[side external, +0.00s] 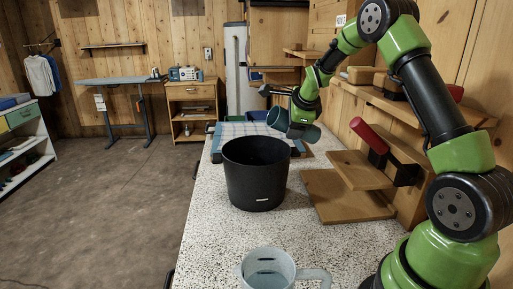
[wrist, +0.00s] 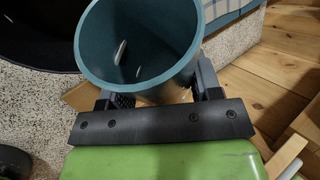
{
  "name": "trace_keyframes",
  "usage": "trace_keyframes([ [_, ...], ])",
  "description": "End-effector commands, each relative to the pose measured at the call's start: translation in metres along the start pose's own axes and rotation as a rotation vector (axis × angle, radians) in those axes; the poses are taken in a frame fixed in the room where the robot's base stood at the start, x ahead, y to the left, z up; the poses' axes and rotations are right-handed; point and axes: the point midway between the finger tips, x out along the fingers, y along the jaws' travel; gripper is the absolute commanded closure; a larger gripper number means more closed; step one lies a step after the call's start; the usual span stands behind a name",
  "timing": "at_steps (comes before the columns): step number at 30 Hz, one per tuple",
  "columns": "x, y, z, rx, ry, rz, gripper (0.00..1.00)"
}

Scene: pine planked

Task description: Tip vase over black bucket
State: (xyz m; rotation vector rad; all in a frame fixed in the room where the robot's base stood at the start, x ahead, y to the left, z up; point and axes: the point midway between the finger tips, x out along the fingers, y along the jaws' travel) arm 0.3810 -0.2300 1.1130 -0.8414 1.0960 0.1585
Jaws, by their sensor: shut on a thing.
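The vase is a teal, open-mouthed cylinder (side external: 279,118), held above the far right side of the bucket and tilted in the side view. In the wrist view I look into its mouth (wrist: 138,45); two small pale patches show inside, and I cannot tell what they are. My gripper (side external: 298,118) is shut on the vase, with a finger on each side of it in the wrist view (wrist: 160,88). The black bucket (side external: 256,185) stands upright and open on the speckled counter. Part of it shows at the upper left of the wrist view (wrist: 40,50).
A pale mug (side external: 268,270) stands at the counter's near edge. A blue-checked cloth (side external: 228,130) lies behind the bucket. Wooden boards (side external: 345,197) and a wooden step with a red-handled tool (side external: 368,135) are to the right. The counter left of the mug is clear.

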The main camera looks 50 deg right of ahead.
Motion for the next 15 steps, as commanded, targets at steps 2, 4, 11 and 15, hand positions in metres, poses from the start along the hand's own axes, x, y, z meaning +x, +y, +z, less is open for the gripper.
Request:
trace_keyframes([
  [2,-0.001,-0.001,0.0,0.016,-0.019,0.003,0.75],
  [4,-0.002,-0.002,0.0,0.027,-0.037,0.007,0.75],
  [11,-0.005,-0.004,0.001,0.078,-0.105,0.029,0.75],
  [15,-0.015,-0.01,0.004,0.132,-0.179,0.053,0.75],
])
